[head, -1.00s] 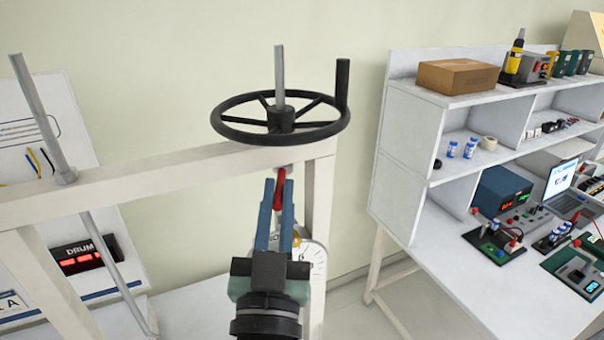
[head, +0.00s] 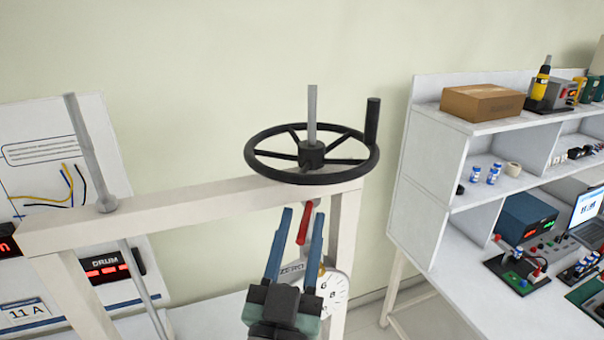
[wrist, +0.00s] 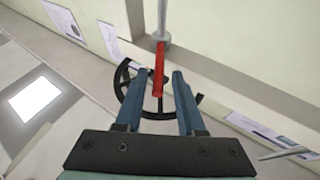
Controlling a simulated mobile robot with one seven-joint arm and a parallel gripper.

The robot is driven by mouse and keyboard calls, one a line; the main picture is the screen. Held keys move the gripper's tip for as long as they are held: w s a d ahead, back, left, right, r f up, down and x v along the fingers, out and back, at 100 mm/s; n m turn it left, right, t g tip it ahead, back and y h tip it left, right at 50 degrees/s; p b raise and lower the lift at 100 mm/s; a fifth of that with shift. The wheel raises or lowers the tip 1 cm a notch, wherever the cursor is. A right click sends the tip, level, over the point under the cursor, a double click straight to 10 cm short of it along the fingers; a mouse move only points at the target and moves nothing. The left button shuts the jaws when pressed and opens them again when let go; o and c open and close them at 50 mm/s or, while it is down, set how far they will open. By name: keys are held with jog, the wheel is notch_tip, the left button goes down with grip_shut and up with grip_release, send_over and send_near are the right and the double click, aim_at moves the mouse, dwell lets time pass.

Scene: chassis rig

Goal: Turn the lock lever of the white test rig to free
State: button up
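The white test rig's frame (head: 190,208) stands in front of me in the head view. Its red lock lever (head: 304,224) hangs below the crossbar, under the black handwheel (head: 312,158), and slants slightly. My gripper (head: 302,213) points up at the lever with its two blue fingers apart, one on each side of it. In the wrist view, the red lever (wrist: 158,70) lies between the fingertips, with a gap visible on both sides. The gripper is open and holds nothing. A grey rod shows beyond the lever there. The lever's lock marking is not legible.
A round dial (head: 333,294) sits just right of my gripper. A grey rod (head: 90,150) rises through the crossbar at left, before a panel with a DRUM display (head: 105,265). A white shelved bench (head: 425,185) with instruments stands at right.

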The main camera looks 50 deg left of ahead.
jog(key=shift+o, duration=0.2)
jog(key=shift+f, duration=0.1)
jog(key=shift+d+f, duration=0.1)
jog(key=shift+s+d+f+b, duration=0.1)
jog(key=shift+s+f+b, duration=0.05)
jog(key=shift+b, duration=0.2)
jog(key=b+v, duration=0.2)
jog(key=v, duration=1)
jog(key=shift+s, duration=0.25)
